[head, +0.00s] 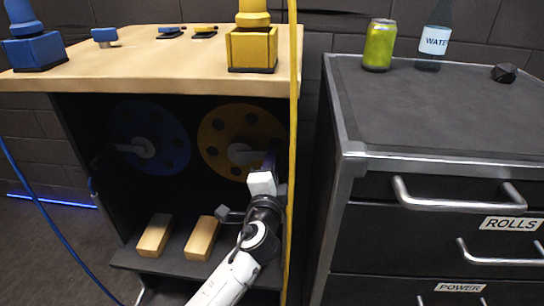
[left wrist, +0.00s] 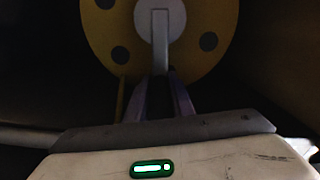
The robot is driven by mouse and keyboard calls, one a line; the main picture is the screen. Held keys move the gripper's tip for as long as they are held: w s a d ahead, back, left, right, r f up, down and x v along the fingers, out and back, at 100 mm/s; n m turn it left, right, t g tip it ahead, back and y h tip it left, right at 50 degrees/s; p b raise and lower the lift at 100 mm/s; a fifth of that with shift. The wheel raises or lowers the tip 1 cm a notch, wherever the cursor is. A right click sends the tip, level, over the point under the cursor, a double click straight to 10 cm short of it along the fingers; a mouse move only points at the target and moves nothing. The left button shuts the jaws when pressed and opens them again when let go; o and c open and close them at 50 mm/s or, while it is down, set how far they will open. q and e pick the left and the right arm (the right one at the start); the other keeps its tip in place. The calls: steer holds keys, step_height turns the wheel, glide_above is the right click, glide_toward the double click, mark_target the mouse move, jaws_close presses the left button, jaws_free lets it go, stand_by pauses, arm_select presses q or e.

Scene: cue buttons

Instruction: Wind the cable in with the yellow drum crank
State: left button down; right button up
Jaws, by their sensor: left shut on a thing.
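The yellow drum (head: 217,127) is mounted inside the dark bay under the wooden top, with several round holes in its face. Its grey crank (head: 240,153) points to the right from the hub. My left gripper (head: 268,166) is at the crank's outer end. In the left wrist view, the fingers (left wrist: 160,100) are shut on the crank handle (left wrist: 160,45), below the drum's hub. The yellow cable (head: 293,130) hangs straight down past the right side of the bench. The gripped end of the crank is partly hidden by the gripper. My right gripper is out of view.
A blue drum (head: 128,125) with its own crank sits to the left. Two wooden blocks (head: 202,238) lie on the lower shelf. A yellow fitting (head: 252,50) and a blue fitting (head: 35,52) stand on the bench top. A dark drawer cabinet (head: 440,110) stands close on the right.

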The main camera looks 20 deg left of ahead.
arm_select(q)
steer(key=shift+s+d+f+m, duration=0.1)
steer(key=shift+d+f+m, duration=0.05)
steer(key=shift+f, duration=0.25)
steer(key=shift+d+f+m, duration=0.1)
steer(key=shift+f+m, duration=0.05)
steer(key=shift+f, duration=0.2)
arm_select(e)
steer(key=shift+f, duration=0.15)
arm_select(q)
steer(key=c, duration=1.6)
jaws_free()
steer(key=shift+o, duration=0.2)
steer(key=shift+r, duration=0.15)
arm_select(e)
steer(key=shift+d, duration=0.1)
arm_select(q)
steer(key=shift+a+r, duration=0.1)
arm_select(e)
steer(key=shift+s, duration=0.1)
